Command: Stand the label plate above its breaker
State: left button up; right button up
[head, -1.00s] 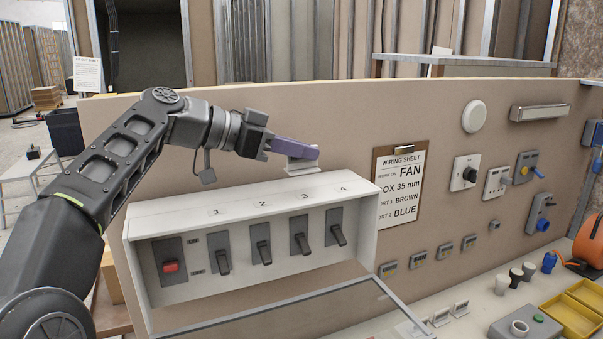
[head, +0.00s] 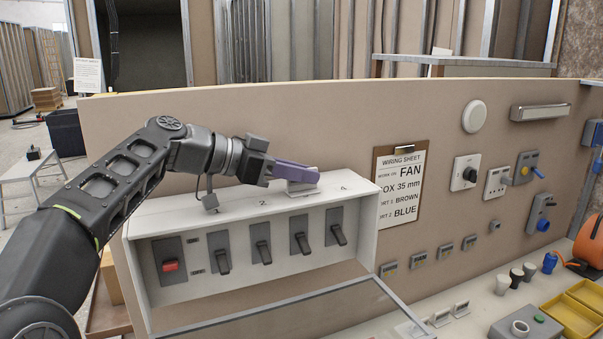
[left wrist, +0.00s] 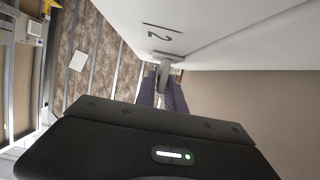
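My left gripper (head: 292,172) has purple fingers shut on a small pale label plate (head: 302,188). It holds the plate at the top of the white breaker box (head: 160,228), between the printed 2 and 4, over the third numbered breaker (head: 299,243). I cannot tell whether the plate touches the top. The plate's writing is not readable. The 3 and the 1 are hidden in the head view. My right gripper is not in view.
Two similar pale plates (head: 460,309) stand on the bench at lower right. The box's clear lid (head: 300,317) hangs open at the front. Yellow trays (head: 570,314) sit farther right.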

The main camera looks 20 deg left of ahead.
aim_at(265, 199)
pick_arm(q)
jog(key=shift+o, duration=1.3)
jog(key=shift+r+p, duration=0.25)
jog(key=shift+p, duration=0.05)
jog(key=shift+s+a, duration=0.2)
jog(key=shift+a, duration=0.05)
jog(key=b+v, duration=0.1)
jog(key=v, duration=0.6)
jog(key=shift+d, duration=0.1)
